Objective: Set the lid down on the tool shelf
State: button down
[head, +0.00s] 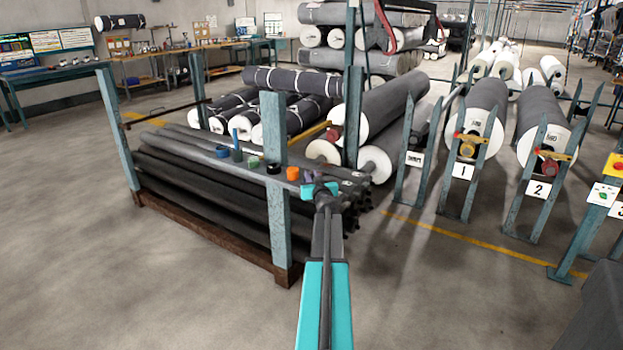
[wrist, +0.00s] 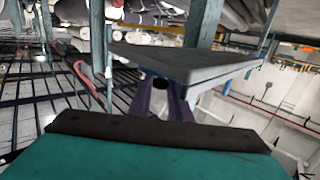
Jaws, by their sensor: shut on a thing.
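My gripper (head: 318,189) is at the right end of the tool shelf (head: 190,139), a narrow grey ledge along the rack. In the wrist view, its dark purple fingers (wrist: 160,100) are shut on a small black thing, apparently the lid (wrist: 160,83), mostly hidden between them. A grey slab (wrist: 185,65), likely the shelf's end, is close beyond the fingertips. Whether the lid touches it I cannot tell. On the shelf are a blue cylinder (head: 236,138), a dark blue cup (head: 222,151), a green item (head: 254,162), a black ring (head: 274,167) and an orange piece (head: 293,173).
A teal post (head: 273,130) rises beside the shelf. Dark rolls (head: 205,190) lie stacked in the rack below. Large grey rolls on numbered stands (head: 467,165) are to the right. Floor (head: 90,250) at the front left is clear.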

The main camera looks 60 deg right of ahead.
jog(key=shift+f, duration=0.1)
jog(key=c, duration=1.6)
grip_release()
jog(key=shift+c, duration=0.2)
jog(key=shift+s+a, duration=0.1)
jog(key=p+v, duration=0.1)
jog(key=v, duration=1)
jog(key=shift+s+a+p, duration=0.25)
jog(key=shift+a+p, duration=0.05)
jog(key=shift+p, duration=0.05)
